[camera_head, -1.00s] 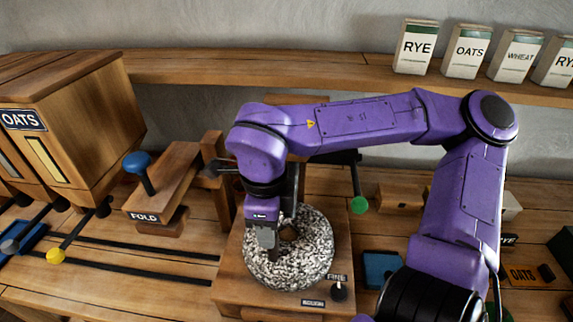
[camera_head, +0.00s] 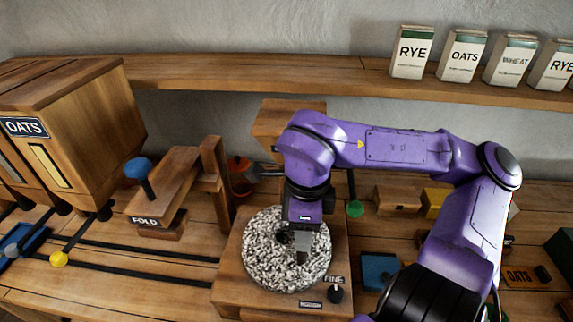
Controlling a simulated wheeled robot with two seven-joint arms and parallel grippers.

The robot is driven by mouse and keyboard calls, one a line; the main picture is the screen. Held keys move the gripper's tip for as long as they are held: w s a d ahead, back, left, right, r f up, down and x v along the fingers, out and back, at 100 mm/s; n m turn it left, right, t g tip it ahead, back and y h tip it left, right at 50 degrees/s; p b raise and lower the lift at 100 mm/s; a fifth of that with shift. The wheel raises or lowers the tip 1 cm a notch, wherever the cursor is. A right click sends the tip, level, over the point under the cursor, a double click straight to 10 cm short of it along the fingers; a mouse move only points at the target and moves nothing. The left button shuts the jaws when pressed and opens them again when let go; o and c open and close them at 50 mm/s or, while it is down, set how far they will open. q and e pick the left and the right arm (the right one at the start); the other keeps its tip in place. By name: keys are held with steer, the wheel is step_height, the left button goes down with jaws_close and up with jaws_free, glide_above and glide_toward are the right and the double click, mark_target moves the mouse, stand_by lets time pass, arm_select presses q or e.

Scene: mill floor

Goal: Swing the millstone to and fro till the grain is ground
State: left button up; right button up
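The millstone (camera_head: 258,250) is a speckled black-and-white round stone lying flat on a wooden mill block (camera_head: 231,285), low in the middle of the view. My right gripper (camera_head: 302,242) points down over the stone's right part. Its fingers are at the stone, but the housing and steep angle hide whether they are closed and whether a handle is between them. A dark knob (camera_head: 336,293) with a FINE label sits at the block's front right. No grain shows on the stone. My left gripper is out of view.
A wooden hopper (camera_head: 285,118) stands behind the stone. A FOLD lever with a blue knob (camera_head: 139,168) and the OATS bin (camera_head: 95,130) are on the left. A green knob (camera_head: 355,209) and blue box (camera_head: 378,270) are right. Several packets stand on the shelf (camera_head: 340,88).

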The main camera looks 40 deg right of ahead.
steer(key=o, duration=0.4)
steer(key=shift+w, duration=0.15)
step_height(320, 180, up, 9)
steer(key=p, duration=0.4)
steer(key=shift+f, duration=0.1)
